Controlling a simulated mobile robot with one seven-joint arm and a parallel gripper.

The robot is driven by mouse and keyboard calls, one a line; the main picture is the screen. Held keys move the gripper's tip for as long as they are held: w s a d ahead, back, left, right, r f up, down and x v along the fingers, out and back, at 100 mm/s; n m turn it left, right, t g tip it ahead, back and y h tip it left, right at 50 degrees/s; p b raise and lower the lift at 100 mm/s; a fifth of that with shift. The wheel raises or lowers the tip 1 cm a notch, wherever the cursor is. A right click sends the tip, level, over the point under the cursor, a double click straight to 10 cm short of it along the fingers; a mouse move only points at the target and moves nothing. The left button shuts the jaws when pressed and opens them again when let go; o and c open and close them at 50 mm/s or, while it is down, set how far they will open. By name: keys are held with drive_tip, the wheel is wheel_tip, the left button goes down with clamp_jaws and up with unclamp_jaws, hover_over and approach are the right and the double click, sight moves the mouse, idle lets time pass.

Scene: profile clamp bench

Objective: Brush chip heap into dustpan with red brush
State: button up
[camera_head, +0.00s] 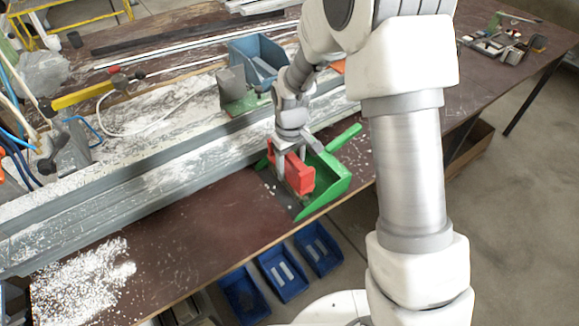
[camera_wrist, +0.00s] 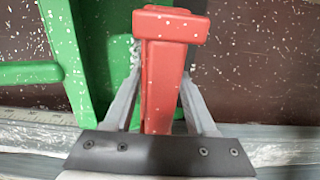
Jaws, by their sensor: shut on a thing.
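My gripper (camera_head: 291,150) is shut on the red brush (camera_head: 299,174), with one finger on each side of its red body. The brush is at the green dustpan (camera_head: 334,181), over or just inside its left part; I cannot tell whether it touches the pan. In the wrist view the red brush (camera_wrist: 162,75) is between the two fingers (camera_wrist: 160,100), and the green dustpan (camera_wrist: 100,50) is behind it to the left. The bristles are hidden. White chips are scattered on the table by the pan. A large patch of white chips (camera_head: 85,280) lies at the table's front left.
A long grey metal profile (camera_head: 130,205) runs along the table behind the pan, dusted with chips. A blue bin (camera_head: 258,58) stands behind it. Blue bins (camera_head: 283,275) sit below the front edge. The brown tabletop (camera_head: 190,235) between the chip patch and pan is mostly clear.

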sight(291, 154)
wheel_tip(291, 154, up, 6)
drive_tip(key=p, duration=0.3)
drive_tip(key=shift+p, duration=0.35)
